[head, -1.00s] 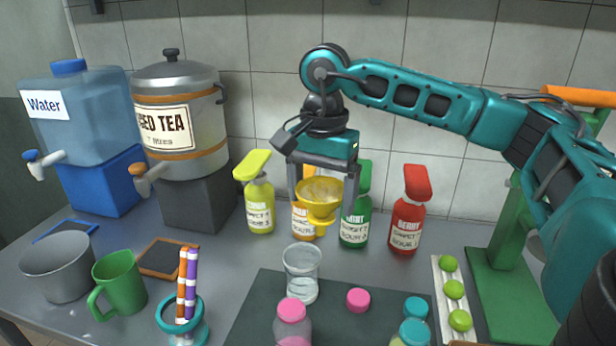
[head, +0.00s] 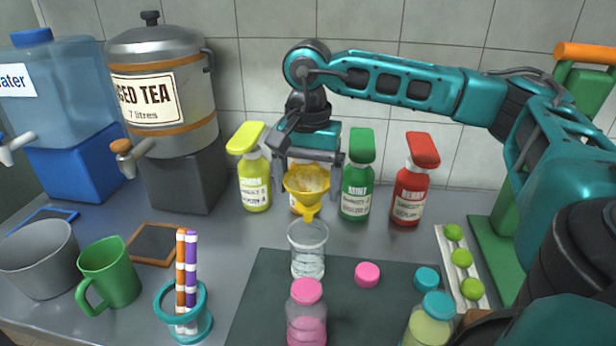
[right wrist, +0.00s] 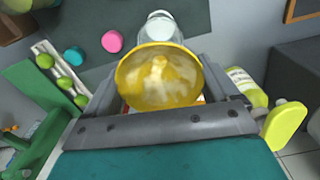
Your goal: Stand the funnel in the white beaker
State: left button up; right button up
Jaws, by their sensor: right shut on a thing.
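The yellow funnel (head: 307,184) is held upright in my right gripper (head: 309,178), which is shut on it. Its spout points down just above the rim of the clear, whitish beaker (head: 308,252), which stands on the dark mat. In the head view the spout tip is close over the beaker's opening; whether it is inside I cannot tell. In the right wrist view the funnel (right wrist: 159,77) shows its open mouth between the fingers and covers part of the beaker (right wrist: 163,30). My left gripper is not in view.
Lemon (head: 254,168), mint (head: 357,178) and berry (head: 413,182) bottles stand behind the funnel. A pink-capped bottle (head: 307,312) stands in front of the beaker. A pink cap (head: 367,275) lies right of it on the mat (head: 262,285).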

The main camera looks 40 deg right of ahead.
aim_at(308, 220)
jog(key=shift+f+b, duration=1.05)
jog(key=shift+f, duration=0.55)
jog(key=shift+f+b, duration=0.5)
jog(key=shift+f, duration=0.15)
jog(key=shift+f+b, duration=0.5)
jog(key=shift+f, duration=0.15)
jog(key=shift+f+b, duration=0.8)
jog(key=shift+f, duration=0.2)
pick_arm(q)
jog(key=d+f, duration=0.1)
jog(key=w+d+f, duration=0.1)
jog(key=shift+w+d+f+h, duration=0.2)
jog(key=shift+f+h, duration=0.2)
pick_arm(e)
jog(key=shift+f, duration=0.15)
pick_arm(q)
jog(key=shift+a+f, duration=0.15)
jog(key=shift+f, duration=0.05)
pick_arm(e)
jog(key=shift+f, duration=0.1)
jog(key=o, duration=0.9)
jog(key=shift+c, duration=0.2)
